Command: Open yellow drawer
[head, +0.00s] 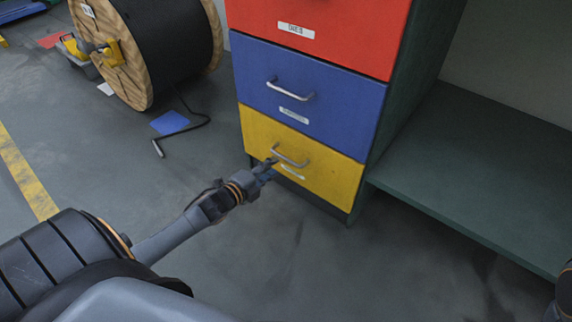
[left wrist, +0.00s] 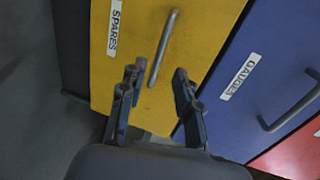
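The yellow drawer (head: 320,172) is the lowest of the cabinet's visible drawers and looks flush with the blue one above it. It fills the middle of the left wrist view (left wrist: 150,50), with a label reading SPARES. Its metal bar handle (head: 289,157) shows in the left wrist view (left wrist: 164,45). My left gripper (head: 270,169) is at the left end of this handle. In the left wrist view my left gripper (left wrist: 158,95) is open, with the handle's near end between its spread fingers. I cannot tell whether they touch it.
Above are a blue drawer (head: 310,92), labelled GAUGES in the left wrist view, and a red drawer (head: 330,35). A green shelf (head: 470,175) adjoins the cabinet on the right. A cable reel (head: 150,45) stands at the back left. The floor before the drawer is clear.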

